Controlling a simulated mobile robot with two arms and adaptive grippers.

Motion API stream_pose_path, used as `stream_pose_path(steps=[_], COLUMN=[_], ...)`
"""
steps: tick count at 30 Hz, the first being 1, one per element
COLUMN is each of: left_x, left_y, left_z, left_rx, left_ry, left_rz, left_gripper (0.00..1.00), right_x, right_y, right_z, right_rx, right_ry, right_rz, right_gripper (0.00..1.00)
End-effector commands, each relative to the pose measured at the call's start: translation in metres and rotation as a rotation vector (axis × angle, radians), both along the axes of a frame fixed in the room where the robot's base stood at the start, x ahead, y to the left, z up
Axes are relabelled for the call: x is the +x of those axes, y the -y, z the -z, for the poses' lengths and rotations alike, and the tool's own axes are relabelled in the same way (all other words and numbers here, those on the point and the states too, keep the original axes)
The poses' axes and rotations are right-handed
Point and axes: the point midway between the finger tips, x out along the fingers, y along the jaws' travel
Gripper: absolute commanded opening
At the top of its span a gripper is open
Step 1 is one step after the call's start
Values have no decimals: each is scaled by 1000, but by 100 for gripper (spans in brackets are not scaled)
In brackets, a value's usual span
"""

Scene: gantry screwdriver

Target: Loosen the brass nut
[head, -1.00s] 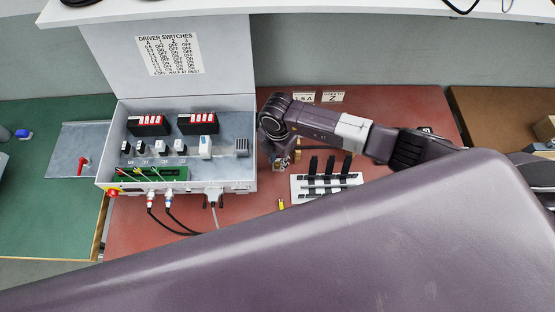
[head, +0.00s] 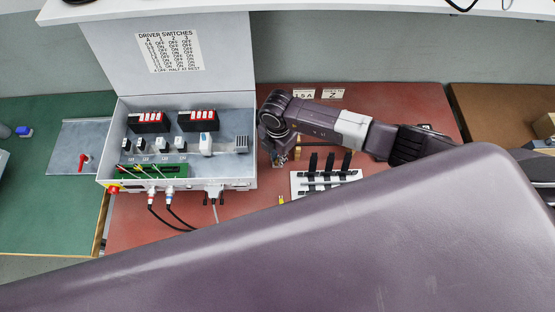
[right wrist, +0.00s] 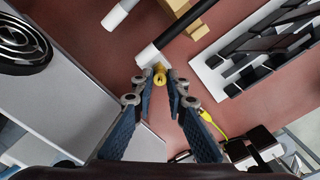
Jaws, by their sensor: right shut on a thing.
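The brass nut (right wrist: 159,77) shows in the right wrist view as a small, round, yellow piece with a dark mark on its face. It sits at the near end of a black and white rod (right wrist: 150,52). My right gripper (right wrist: 158,84) has its two fingertips on either side of the nut and is shut on it. In the head view my right gripper (head: 279,160) points down at the red mat, just right of the open control box. The nut cannot be made out there. My left gripper is not in view.
The grey control box (head: 250,172) stands open close left of my right gripper. A white rack (head: 298,184) with black bars is close on its right. My own large arm link covers the front.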

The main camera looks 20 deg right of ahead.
Motion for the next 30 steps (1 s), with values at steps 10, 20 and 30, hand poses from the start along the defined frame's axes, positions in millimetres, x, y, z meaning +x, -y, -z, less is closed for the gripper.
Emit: stream_pose_path(steps=[10, 20, 30], left_x=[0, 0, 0], left_y=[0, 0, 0], left_z=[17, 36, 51], left_rx=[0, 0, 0], left_ry=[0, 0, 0], left_rz=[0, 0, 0], left_gripper=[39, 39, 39], right_x=[1, 2, 2], right_y=[0, 0, 0], right_z=[0, 3, 0], right_rx=[1, -1, 1], right_ry=[3, 4, 4], right_rz=[-407, -756, -1090], right_gripper=[0, 0, 0])
